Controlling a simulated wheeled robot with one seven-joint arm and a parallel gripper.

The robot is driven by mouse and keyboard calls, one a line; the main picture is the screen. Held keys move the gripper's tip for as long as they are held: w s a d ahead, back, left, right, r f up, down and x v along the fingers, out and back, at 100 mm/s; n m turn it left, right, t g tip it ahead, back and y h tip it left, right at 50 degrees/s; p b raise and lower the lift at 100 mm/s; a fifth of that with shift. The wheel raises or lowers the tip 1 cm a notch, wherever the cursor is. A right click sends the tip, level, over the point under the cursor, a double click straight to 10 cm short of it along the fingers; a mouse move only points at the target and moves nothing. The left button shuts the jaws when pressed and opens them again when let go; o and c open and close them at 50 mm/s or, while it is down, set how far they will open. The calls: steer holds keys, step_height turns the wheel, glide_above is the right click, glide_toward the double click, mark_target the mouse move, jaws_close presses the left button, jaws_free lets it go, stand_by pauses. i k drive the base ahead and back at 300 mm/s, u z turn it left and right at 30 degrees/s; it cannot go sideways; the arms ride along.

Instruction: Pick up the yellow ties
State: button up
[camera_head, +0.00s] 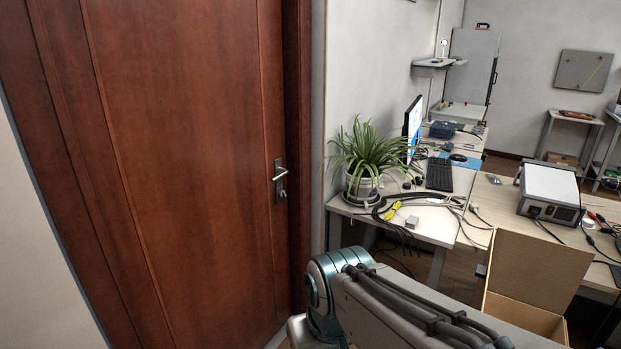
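The yellow ties (391,211) lie on the light desk (436,226), near its front left edge. They sit among dark cables (405,203), just right of the potted plant. They look small, and I cannot tell whether they are around the cables or beside them. My arm reaches across the bottom of the view, below and in front of the desk. My gripper is not in view.
A potted plant (362,158) stands at the desk's left end, with a monitor (413,129) and keyboard (440,174) behind. A white instrument (549,192) sits on the right table. An open cardboard box (538,272) stands in front. A closed brown door (190,150) fills the left.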

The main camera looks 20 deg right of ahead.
mark_target(391, 212)
steer(key=z, duration=0.7)
steer(key=i, duration=1.25)
steer(key=z, duration=0.55)
